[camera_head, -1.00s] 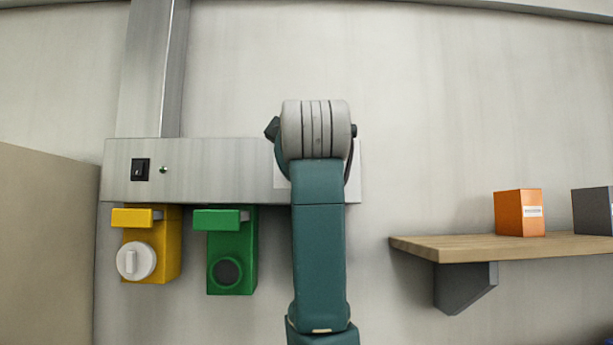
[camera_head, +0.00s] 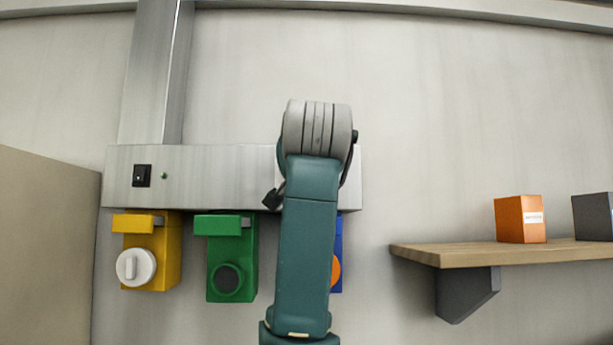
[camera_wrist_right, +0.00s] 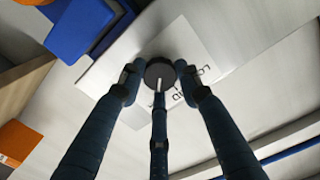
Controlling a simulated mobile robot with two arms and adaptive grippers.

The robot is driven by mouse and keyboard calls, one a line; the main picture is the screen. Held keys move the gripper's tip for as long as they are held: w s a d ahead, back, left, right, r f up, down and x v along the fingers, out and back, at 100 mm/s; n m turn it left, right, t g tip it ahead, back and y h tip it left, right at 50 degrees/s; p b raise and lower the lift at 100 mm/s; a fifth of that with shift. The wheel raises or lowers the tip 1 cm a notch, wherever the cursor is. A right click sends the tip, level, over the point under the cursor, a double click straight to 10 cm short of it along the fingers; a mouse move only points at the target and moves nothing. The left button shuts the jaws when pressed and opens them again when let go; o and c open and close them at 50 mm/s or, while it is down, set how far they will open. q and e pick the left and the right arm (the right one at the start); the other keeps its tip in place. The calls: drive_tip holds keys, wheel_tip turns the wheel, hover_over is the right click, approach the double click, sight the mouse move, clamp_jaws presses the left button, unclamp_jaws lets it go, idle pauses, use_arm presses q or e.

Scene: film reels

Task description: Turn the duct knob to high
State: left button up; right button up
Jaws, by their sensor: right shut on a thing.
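In the right wrist view, the duct knob (camera_wrist_right: 158,69) is a dark round knob with a white pointer line, on a white label plate (camera_wrist_right: 195,40) with printed letters partly hidden by a finger. My right gripper (camera_wrist_right: 159,85) has its dark blue fingers closed around the knob's rim. In the head view, the steel duct (camera_head: 225,178) runs across the wall, and my right arm (camera_head: 308,235) stands in front of its right end. It hides the knob and most of the gripper there. My left gripper is in neither view.
Below the duct hang a yellow box (camera_head: 167,265) with a white knob, a green box (camera_head: 245,268) with a dark round front, and a partly hidden blue box (camera_head: 338,235). A wooden shelf (camera_head: 460,256) at the right holds an orange box (camera_head: 520,219) and a grey box (camera_head: 594,216).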

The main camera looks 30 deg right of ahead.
drive_tip(key=shift+s+r, duration=0.15)
drive_tip(key=shift+r, duration=0.2)
drive_tip(key=o, duration=1.2)
drive_tip(key=shift+c, duration=0.2)
drive_tip(key=shift+s+a+f, duration=0.1)
drive_tip(key=shift+f, duration=0.05)
drive_tip(key=v, duration=1.2)
